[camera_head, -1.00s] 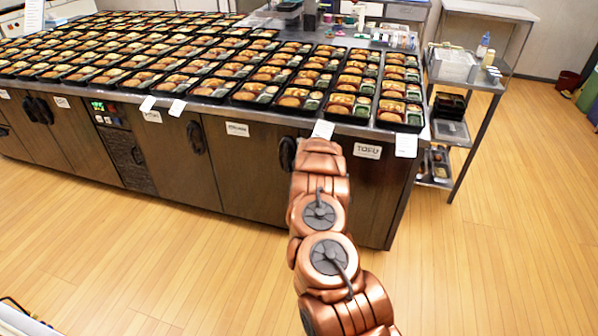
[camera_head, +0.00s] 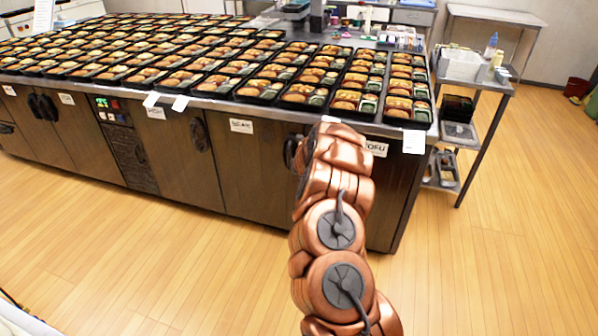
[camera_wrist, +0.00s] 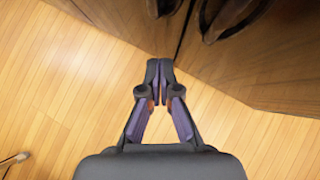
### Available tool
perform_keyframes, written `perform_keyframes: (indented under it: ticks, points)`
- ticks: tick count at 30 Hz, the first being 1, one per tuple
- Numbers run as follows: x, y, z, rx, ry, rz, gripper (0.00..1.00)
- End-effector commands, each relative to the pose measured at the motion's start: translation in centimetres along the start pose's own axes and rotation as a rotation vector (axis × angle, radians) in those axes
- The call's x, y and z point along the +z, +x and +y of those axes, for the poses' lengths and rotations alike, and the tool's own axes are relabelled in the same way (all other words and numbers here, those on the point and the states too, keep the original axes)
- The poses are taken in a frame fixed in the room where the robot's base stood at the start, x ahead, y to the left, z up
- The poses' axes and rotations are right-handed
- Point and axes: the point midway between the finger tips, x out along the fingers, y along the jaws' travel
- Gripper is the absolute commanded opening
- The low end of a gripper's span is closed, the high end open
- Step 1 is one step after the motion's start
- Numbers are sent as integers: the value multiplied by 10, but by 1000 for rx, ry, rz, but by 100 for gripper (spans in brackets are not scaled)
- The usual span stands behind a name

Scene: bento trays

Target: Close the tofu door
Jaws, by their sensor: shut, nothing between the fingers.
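The tofu door (camera_head: 390,195) is the dark wood panel at the right end of the counter front, with a white label (camera_head: 376,149) partly covered by my arm. Much of the door is hidden by my arm, and I cannot tell from the head view whether it stands ajar. In the wrist view, two wood panels meet at a dark gap, each with a dark handle: a left handle (camera_wrist: 160,8) and a right handle (camera_wrist: 230,16). The panel edges run at somewhat different angles. My gripper (camera_wrist: 160,66) is shut and empty, its tips near the gap; contact is unclear.
The counter carries many filled bento trays (camera_head: 301,98). White papers hang over its front edge, one at the right corner (camera_head: 414,141). A metal side table (camera_head: 478,84) with shelves stands at the right. The wooden floor (camera_head: 490,270) in front is clear.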

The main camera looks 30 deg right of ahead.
Motion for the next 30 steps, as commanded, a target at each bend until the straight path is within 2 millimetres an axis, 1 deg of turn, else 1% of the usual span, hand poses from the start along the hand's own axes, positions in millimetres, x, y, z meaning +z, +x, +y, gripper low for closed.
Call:
perform_keyframes:
  ticks: [6,15,21,28,30]
  points:
    - [1,-19,10,5,0,0,0]
    - [4,-42,18,3,-2,-1,0]
    - [2,-49,22,4,-4,2,0]
    - [3,-51,23,5,-6,1,0]
    - [7,-55,28,17,-22,-4,0]
